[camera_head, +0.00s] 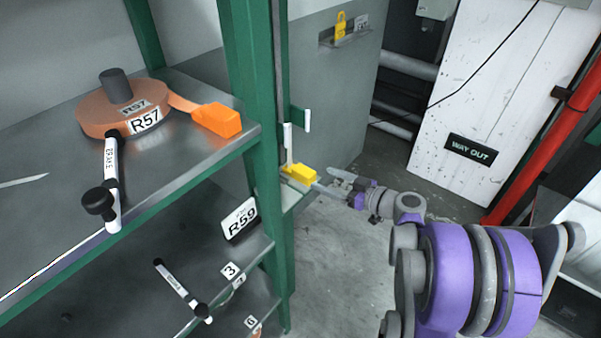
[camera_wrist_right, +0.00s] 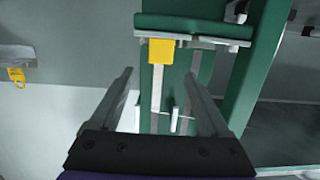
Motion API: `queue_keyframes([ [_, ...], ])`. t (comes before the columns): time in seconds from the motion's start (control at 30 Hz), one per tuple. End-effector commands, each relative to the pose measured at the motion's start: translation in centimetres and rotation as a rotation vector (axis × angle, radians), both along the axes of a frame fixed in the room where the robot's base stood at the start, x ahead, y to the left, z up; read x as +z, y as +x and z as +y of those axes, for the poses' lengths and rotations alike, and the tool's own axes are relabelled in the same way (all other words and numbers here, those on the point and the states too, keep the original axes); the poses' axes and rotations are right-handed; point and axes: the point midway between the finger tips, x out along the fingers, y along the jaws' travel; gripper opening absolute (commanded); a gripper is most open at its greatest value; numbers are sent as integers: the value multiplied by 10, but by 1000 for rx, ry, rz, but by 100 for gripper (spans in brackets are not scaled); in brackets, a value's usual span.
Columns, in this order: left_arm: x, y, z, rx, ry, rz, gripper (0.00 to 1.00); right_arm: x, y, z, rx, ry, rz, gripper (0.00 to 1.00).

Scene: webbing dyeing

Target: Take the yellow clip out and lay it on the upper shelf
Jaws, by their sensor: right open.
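The yellow clip (camera_head: 302,174) sits at a small bracket on the outer side of the green shelf post (camera_head: 257,110). In the right wrist view the clip (camera_wrist_right: 161,51) is straight ahead, below a green bar (camera_wrist_right: 195,26). My right gripper (camera_head: 330,181) is open, just right of the clip in the head view. In the right wrist view its fingers (camera_wrist_right: 160,76) stand apart either side of the clip's line, with nothing gripped. The upper shelf (camera_head: 190,160) is left of the post. My left gripper is not in view.
A copper-orange roll marked R57 (camera_head: 105,108) and its orange block (camera_head: 218,119) lie on the upper shelf, by a white-and-black rod (camera_head: 111,165). A label R59 (camera_head: 240,219) hangs below. A yellow tag (camera_head: 340,26) hangs on the grey panel behind. A red pipe (camera_head: 540,160) stands right.

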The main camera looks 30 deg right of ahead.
Motion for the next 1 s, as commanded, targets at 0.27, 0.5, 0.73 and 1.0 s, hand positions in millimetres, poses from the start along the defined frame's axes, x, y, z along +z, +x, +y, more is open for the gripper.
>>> queue_keyframes([
  [0.27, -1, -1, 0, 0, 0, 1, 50, -5, 36, 11, 0, -5, -20, 80],
  [0.5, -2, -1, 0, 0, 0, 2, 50, -9, 55, 19, -1, -4, -19, 80],
  [0.73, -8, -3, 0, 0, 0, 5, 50, -17, 84, 34, 0, -4, -18, 80],
  [1.0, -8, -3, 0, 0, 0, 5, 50, -18, 97, 39, -3, -4, -18, 80],
])
